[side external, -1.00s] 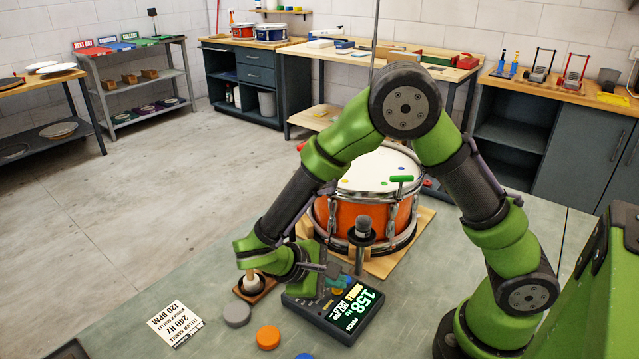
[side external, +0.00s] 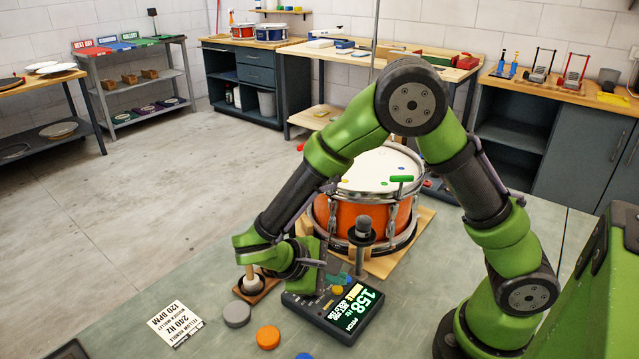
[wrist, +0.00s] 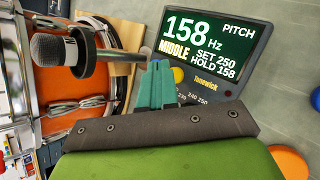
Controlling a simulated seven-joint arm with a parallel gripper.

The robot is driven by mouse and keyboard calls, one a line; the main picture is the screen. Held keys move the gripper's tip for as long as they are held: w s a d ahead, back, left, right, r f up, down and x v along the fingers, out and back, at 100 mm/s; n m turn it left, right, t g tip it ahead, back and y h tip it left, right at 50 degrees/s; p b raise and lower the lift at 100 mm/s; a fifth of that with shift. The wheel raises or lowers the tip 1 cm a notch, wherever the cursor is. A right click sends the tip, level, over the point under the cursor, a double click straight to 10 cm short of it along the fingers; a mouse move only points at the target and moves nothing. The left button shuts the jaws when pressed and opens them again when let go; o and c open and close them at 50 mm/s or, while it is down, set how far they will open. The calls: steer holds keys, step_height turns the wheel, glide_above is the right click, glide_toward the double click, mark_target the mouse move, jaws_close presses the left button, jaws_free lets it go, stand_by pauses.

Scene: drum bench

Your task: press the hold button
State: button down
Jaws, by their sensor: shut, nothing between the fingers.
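The pitch meter (side external: 335,312) lies on the bench in front of the drum. In the wrist view its screen (wrist: 215,45) reads 158 Hz, MIDDLE, SET 250, HOLD 158. A yellow button (wrist: 178,75) shows on its panel below the screen; it also shows in the side view (side external: 338,290). No button label saying hold is readable. My gripper (wrist: 156,68) has teal fingers, shut and empty, over the button panel just left of the yellow button. The fingers hide part of the panel. Whether the tips touch a button, I cannot tell.
An orange drum (side external: 365,215) and a microphone on a stand (side external: 362,232) are close behind the meter. Grey (side external: 236,314), orange (side external: 268,337) and blue discs lie in front, near a printed card (side external: 175,323).

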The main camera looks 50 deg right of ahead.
steer(key=shift+r, duration=3)
step_height(320, 180, up, 9)
steer(key=m+t+y, duration=0.6)
steer(key=t+y, duration=0.2)
steer(key=y, duration=0.2)
glide_above(334, 291)
steer(key=s, duration=0.4)
steer(key=shift+s+d+r+m+t, duration=0.15)
steer(key=shift+d+r+m+t, duration=0.2)
steer(key=shift+r+t, duration=0.3)
steer(key=shift+s+d+r+m+t, duration=0.25)
steer(key=shift+r+m+t, duration=0.15)
steer(key=shift+r, duration=0.45)
steer(key=shift+s+d+r+m+t, duration=0.1)
steer(key=shift+d+r+m+t, duration=0.25)
steer(key=shift+r+t, duration=0.3)
steer(key=shift+r, duration=0.1)
